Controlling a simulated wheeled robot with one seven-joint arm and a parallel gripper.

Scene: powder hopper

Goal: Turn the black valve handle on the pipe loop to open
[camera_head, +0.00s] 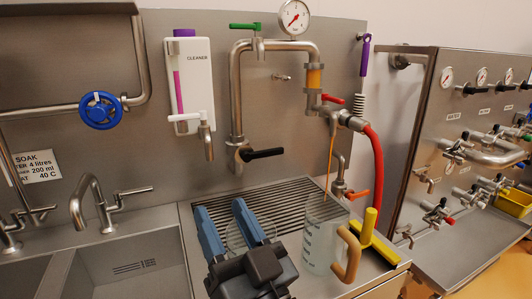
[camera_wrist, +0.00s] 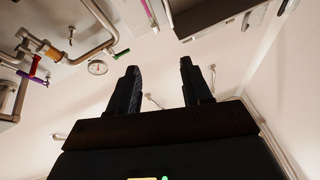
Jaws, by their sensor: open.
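The black valve handle (camera_head: 264,153) is on the lower end of the left leg of the steel pipe loop (camera_head: 236,95). It points right, roughly level, across the wall panel. My gripper (camera_head: 221,207) is open, with blue fingers apart and nothing between them. It is below the handle in the head view, in front of the ribbed drainer, and apart from the handle. In the wrist view my gripper (camera_wrist: 159,66) shows two dark fingers spread apart. Part of the pipe loop (camera_wrist: 45,48) shows upper left there; I cannot make out the black handle.
A clear jug (camera_head: 322,240) with a tan handle stands on the drainer (camera_head: 290,203), under a thin orange line from the pipe. A green handle (camera_head: 243,26), gauge (camera_head: 294,17), red handle (camera_head: 332,98) and red hose (camera_head: 376,165) crowd the loop. A cleaner dispenser (camera_head: 190,80) hangs left.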

